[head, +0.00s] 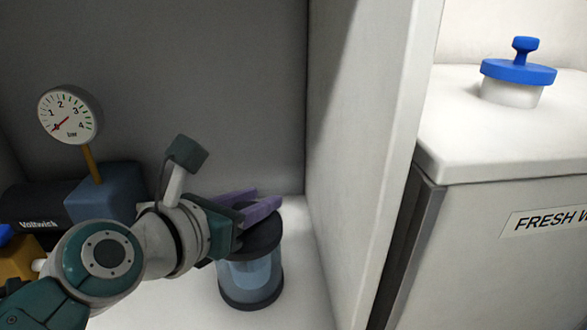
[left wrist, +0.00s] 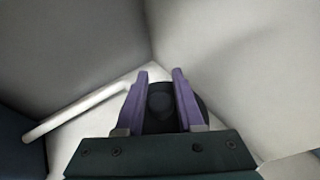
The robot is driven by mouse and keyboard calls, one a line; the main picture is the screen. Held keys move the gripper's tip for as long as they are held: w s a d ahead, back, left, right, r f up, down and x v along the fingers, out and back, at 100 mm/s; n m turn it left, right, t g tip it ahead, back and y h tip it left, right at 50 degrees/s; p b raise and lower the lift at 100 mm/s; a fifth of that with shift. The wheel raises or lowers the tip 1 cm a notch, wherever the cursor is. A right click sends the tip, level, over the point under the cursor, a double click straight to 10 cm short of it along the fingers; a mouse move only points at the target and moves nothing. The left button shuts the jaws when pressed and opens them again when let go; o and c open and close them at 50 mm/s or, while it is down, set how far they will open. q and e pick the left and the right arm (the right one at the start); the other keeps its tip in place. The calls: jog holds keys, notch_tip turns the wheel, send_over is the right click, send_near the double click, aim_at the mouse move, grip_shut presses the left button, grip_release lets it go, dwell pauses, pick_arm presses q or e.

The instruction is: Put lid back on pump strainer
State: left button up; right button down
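The pump strainer (head: 252,275) is a clear bluish cylinder with a dark base, standing upright on the white floor of the compartment. The dark round lid (head: 264,238) is at its top; whether it is fully seated cannot be told. My left gripper (head: 250,204) is over the strainer, its purple fingers reaching across the lid. The gripper hides part of the lid's near side. My right gripper is not in view.
A pressure gauge (head: 69,114) stands on the blue pump block (head: 106,192) at the left. A white partition (head: 358,150) rises right of the strainer. Beyond it is a white fresh-water tank (head: 500,135) with a blue cap (head: 518,71).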

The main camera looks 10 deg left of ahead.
pick_arm(q)
jog(key=o, duration=0.4)
jog(key=shift+s, duration=0.1)
jog(key=shift+s+a+r+p, duration=0.1)
jog(key=shift+s+r+p, duration=0.1)
jog(key=shift+s+p, duration=0.1)
jog(key=s+a+r+m+g+y+p, duration=0.1)
jog(key=s+a+r+m+g+p, duration=0.15)
jog(key=s+r+m+p, duration=0.6)
jog(key=s+a+r+m+g+y+p, duration=0.15)
jog(key=s+r+m+g+p, duration=0.35)
jog(key=s+m, duration=0.65)
jog(key=s+a+r+m+g+y+p, duration=0.15)
jog(key=s+r+m+p, duration=0.5)
jog(key=m, duration=0.65)
jog(key=shift+m+g, duration=0.4)
jog(key=shift+m, duration=0.4)
jog(key=r+p, duration=1.2)
jog(key=p, duration=0.1)
jog(key=r+p, duration=1.2)
jog(key=p, duration=0.1)
jog(key=s+r+p, duration=0.1)
jog(key=r+p, duration=1.1)
jog(key=shift+a+p, duration=0.4)
